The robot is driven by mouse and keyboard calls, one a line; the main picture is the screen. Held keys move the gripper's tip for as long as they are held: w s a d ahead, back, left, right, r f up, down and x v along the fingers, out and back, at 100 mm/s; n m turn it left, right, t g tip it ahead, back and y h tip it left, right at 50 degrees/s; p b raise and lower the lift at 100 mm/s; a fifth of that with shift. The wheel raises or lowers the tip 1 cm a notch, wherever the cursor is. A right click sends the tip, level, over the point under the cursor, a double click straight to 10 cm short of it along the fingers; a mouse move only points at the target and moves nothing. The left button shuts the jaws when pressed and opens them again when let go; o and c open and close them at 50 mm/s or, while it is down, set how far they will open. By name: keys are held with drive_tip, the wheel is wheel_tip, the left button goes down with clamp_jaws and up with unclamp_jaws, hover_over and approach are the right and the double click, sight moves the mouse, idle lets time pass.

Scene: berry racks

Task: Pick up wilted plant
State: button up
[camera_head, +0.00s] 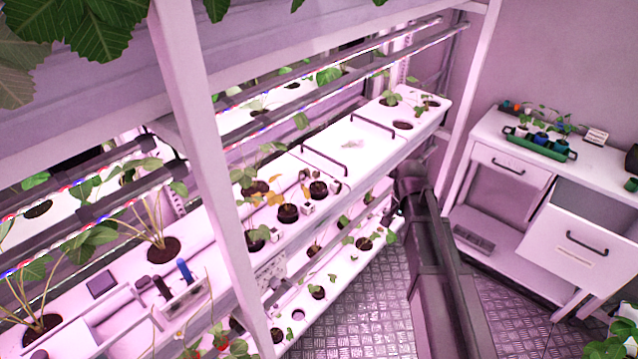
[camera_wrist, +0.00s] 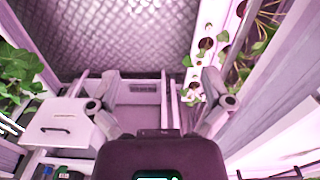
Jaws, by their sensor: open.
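A plant with yellow-orange wilted leaves (camera_head: 274,198) stands in a dark pot (camera_head: 288,213) on the middle white shelf of the rack in the head view. More yellowish leaves (camera_head: 304,190) show just right of it, and I cannot tell whether they belong to the same plant. Green plants in similar pots stand close around. My arm reaches up right of the rack, and the end of it (camera_head: 410,178) is dark and hard to make out. In the wrist view my gripper (camera_wrist: 160,108) has its two fingers spread wide with nothing between them. The wilted plant is not clearly seen there.
A white bench (camera_head: 489,127) with an open drawer (camera_head: 585,245) stands at the right, bearing a green tray (camera_head: 540,146) of small pots. A lower shelf (camera_head: 330,300) holds more plants. The metal floor (camera_head: 350,325) between rack and bench looks clear. A rack upright (camera_head: 205,150) stands in front.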

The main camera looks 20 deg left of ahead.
drive_tip(key=w+a+r+m+p, duration=0.1)
drive_tip(key=w+a+r+p, duration=0.15)
drive_tip(key=a, duration=0.55)
drive_tip(key=w+a+r+m+p, duration=0.1)
drive_tip(key=w+a+r+p, duration=0.2)
drive_tip(key=a, duration=0.5)
wheel_tip(320, 180, up, 4)
drive_tip(key=m+p, duration=0.2)
drive_tip(key=p, duration=0.1)
hover_over(317, 187)
drive_tip(key=shift+a, duration=0.1)
drive_tip(key=shift+f, duration=0.1)
drive_tip(key=shift+f+b, duration=1.1)
drive_tip(key=shift+b, duration=0.25)
drive_tip(key=shift+f, duration=0.1)
drive_tip(key=shift+f+b, duration=2.5)
drive_tip(key=shift+b, duration=0.1)
drive_tip(key=c, duration=1)
